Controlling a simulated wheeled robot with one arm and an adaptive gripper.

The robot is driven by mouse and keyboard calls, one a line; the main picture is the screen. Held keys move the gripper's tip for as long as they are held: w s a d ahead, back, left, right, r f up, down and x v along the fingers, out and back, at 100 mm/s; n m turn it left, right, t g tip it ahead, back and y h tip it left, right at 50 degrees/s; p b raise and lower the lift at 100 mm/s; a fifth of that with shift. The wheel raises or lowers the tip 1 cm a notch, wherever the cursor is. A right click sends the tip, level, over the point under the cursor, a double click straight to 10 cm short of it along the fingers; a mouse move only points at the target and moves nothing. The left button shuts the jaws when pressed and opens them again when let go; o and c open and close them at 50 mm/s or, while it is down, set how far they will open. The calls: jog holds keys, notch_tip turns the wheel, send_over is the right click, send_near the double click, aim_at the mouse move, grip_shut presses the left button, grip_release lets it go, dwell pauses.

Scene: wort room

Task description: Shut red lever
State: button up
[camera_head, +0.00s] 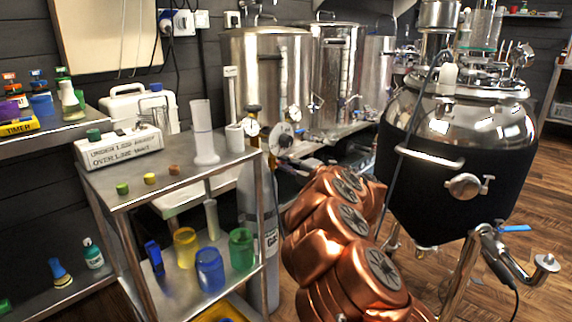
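I cannot make out a red lever in the head view. A blue lever handle (515,228) sits on the outlet at the lower right of the steel conical tank (440,150). Small valves (350,103) show on the fronts of the steel kettles (268,80), too small to read clearly. My copper-coloured arm fills the lower middle, in front of the bench and left of the conical tank. The far end of the arm is small and cluttered by parts behind it, so my gripper's fingers cannot be made out. No held object is visible.
A steel shelf cart (160,185) at left holds a labelled white box (118,146), a clear cylinder (204,132) and coloured cups (209,270). A grey gas bottle (258,230) stands beside it. The wooden floor (535,180) is open at right.

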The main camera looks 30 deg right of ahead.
jog(key=o, duration=0.4)
jog(key=shift+c, duration=0.2)
